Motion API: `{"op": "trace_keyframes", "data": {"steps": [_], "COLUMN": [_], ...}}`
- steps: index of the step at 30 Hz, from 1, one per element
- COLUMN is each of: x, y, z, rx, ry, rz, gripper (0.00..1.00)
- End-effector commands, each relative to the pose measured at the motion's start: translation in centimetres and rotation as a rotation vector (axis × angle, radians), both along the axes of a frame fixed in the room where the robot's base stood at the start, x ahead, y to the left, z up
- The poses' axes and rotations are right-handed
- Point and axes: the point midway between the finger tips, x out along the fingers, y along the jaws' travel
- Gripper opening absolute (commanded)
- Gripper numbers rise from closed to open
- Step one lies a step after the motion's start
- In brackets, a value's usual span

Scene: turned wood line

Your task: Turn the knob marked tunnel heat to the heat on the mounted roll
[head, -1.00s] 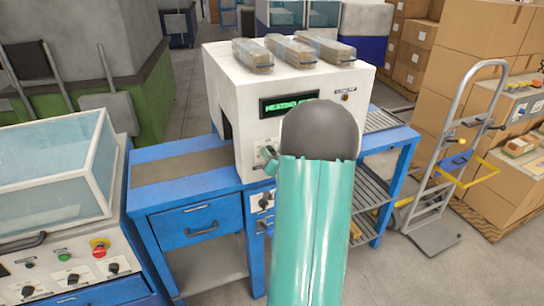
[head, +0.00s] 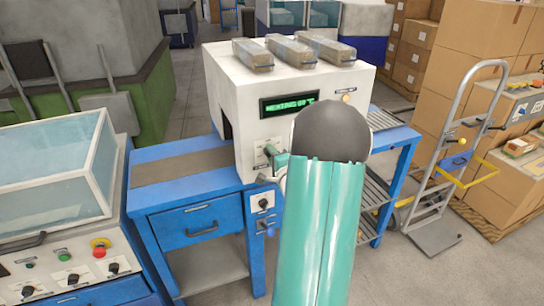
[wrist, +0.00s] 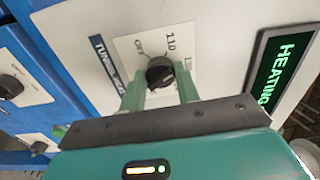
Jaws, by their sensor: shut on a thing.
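The tunnel heat knob (wrist: 160,72) is black and round on a pale dial plate (wrist: 138,45) in the wrist view. A dark label, partly hidden, reads TUNNEL. One dial mark reads 110; the others are hard to read. My gripper (wrist: 159,84) is shut on the knob, with one green finger on either side. In the head view my gripper (head: 273,155) is at the front of the white tunnel (head: 225,80), and my arm hides part of that face. The green display (head: 289,104) reads HEATING and a number, perhaps 60 °C. I cannot make out the mounted roll.
Another knob (head: 263,203) is on the blue bench below. Several wrapped packs (head: 325,47) lie on the tunnel. A glass-lidded machine (head: 60,180) stands at left. A hand truck (head: 440,175) and stacked cartons (head: 480,55) are at right.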

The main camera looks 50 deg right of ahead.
Motion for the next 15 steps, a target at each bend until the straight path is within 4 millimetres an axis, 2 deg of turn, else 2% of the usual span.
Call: {"op": "trace_keyframes", "data": {"steps": [15], "x": [-0.06], "y": [0.05], "z": [-0.05], "rx": [0.337], "ry": [-0.198], "rz": [0.000], "gripper": [0.09]}}
